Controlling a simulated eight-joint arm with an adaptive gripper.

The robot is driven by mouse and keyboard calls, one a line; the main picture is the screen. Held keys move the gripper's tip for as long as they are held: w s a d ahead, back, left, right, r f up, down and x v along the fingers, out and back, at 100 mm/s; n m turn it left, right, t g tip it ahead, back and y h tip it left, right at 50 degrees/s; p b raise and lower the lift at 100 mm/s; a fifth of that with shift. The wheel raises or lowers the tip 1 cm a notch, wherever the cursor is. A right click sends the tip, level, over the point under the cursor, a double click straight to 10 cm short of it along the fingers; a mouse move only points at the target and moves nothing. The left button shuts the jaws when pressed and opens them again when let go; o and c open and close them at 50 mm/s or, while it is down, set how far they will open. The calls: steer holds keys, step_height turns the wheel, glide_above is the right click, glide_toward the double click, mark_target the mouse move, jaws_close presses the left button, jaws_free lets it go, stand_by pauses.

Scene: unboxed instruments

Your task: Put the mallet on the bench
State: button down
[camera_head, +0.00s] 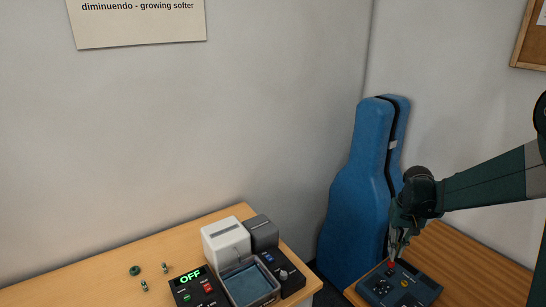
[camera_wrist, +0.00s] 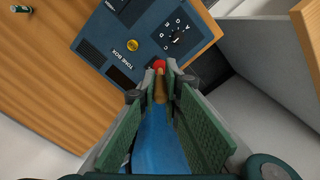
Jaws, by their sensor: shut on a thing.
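The mallet shows in the wrist view as a red end (camera_wrist: 159,64) and a tan, handle-like strip (camera_wrist: 160,88) between my fingertips; the rest is hidden. Its red end also shows in the head view (camera_head: 391,266). My gripper (camera_head: 397,243) is shut on it and points down over the upper left part of the dark blue tone box (camera_head: 418,291). Whether the red end touches the box cannot be told. The wrist view shows my fingertips (camera_wrist: 165,74) near the box's edge. A wooden bench top (camera_head: 470,277) lies under the box at right.
A second wooden table (camera_head: 90,282) at left bears a box reading OFF (camera_head: 190,287), a white box (camera_head: 225,240), a dark grey box (camera_head: 261,232), a tray (camera_head: 251,303) and small green parts (camera_head: 135,270). A blue instrument case (camera_head: 357,205) stands behind the gap between tables. Bare wood shows right of the tone box.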

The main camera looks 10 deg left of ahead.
step_height(320, 180, up, 21)
steer(key=s+a+n+p, duration=0.1)
steer(key=a+n+p, duration=0.3)
steer(key=a, duration=1.8)
steer(key=s+a+n+p, duration=0.15)
steer(key=a+n, duration=0.35)
steer(key=a, duration=1.7)
steer(key=s+a+n+p, duration=0.2)
steer(key=s+a+n, duration=0.1)
steer(key=s+a, duration=0.85)
steer(key=s+a+n+p, duration=0.1)
steer(key=s+a+n, duration=0.2)
steer(key=s+a, duration=0.8)
steer(key=s+a+n+p, duration=0.25)
steer(key=s+a, duration=0.35)
steer(key=a, duration=0.9)
step_height(320, 180, down, 11)
steer(key=b, duration=0.1)
steer(key=shift+n, duration=0.25)
